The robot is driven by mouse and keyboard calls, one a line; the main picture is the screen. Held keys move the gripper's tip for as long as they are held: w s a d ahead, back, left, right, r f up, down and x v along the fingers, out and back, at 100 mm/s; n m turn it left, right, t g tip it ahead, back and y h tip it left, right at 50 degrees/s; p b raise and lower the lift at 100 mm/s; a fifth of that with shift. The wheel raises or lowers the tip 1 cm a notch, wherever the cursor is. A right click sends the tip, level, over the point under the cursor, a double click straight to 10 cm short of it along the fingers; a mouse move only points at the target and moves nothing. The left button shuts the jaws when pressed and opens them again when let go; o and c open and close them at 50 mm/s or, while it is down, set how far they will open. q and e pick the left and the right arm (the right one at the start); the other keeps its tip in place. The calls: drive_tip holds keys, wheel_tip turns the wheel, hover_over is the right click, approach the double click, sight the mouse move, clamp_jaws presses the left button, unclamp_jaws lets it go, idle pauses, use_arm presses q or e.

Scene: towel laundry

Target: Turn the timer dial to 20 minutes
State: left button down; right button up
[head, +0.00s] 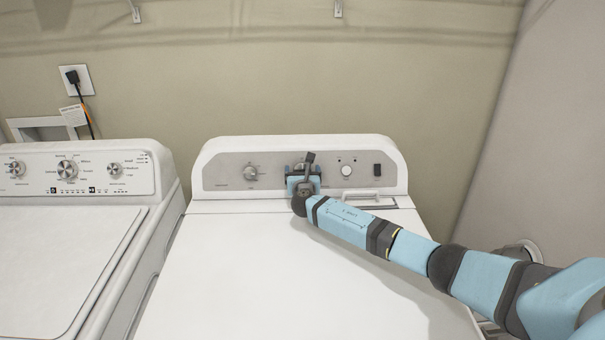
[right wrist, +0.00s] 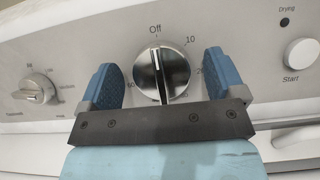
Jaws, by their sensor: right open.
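The timer dial (right wrist: 165,75) is a round silver knob on the dryer's control panel, in the middle of the right wrist view. Its raised grip has a white line pointing up, close to the "Off" mark. "10" and "20" marks run down its right side. My right gripper (head: 302,175) is open, with one blue finger on the left of the dial and one on the right. Gaps show between the fingers and the knob. The gripper's dark bar covers the area just below the dial. In the head view my gripper hides the dial. My left gripper is out of view.
On the panel, a smaller knob (right wrist: 37,89) is left of the dial and a round Start button (right wrist: 301,54) is right of it. The white dryer top (head: 290,270) is clear under my right arm. A washer (head: 60,260) stands on the left.

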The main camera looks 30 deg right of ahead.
drive_tip(key=c, duration=0.9)
drive_tip(key=shift+m+h, duration=0.3)
drive_tip(key=shift+m, duration=0.1)
